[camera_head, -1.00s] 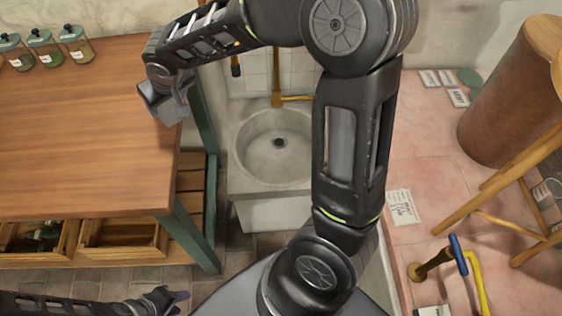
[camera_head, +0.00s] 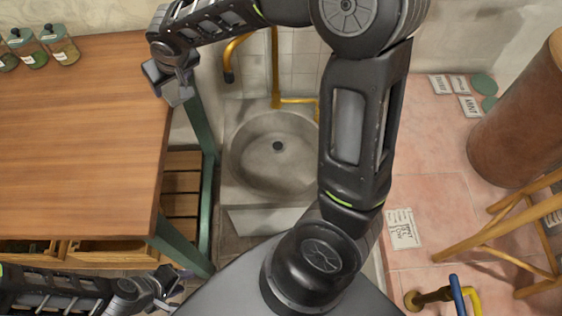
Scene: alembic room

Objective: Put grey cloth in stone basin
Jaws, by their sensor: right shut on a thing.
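The stone basin (camera_head: 245,178) is a pale grey sink with a round bowl and a dark drain, in the middle of the view. My right gripper (camera_head: 172,84) is the upper one, shut on the grey cloth (camera_head: 178,94), a small grey bunch mostly hidden by the fingers. It is up and left of the bowl, near the right edge of the wooden table. The bowl is empty in the part I see.
The wooden table (camera_head: 80,130) with green legs fills the left, with glass jars (camera_head: 62,46) at its back. A brass tap (camera_head: 277,75) rises behind the basin. A wooden stool (camera_head: 500,235) and a brown cylinder (camera_head: 515,130) stand on the right.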

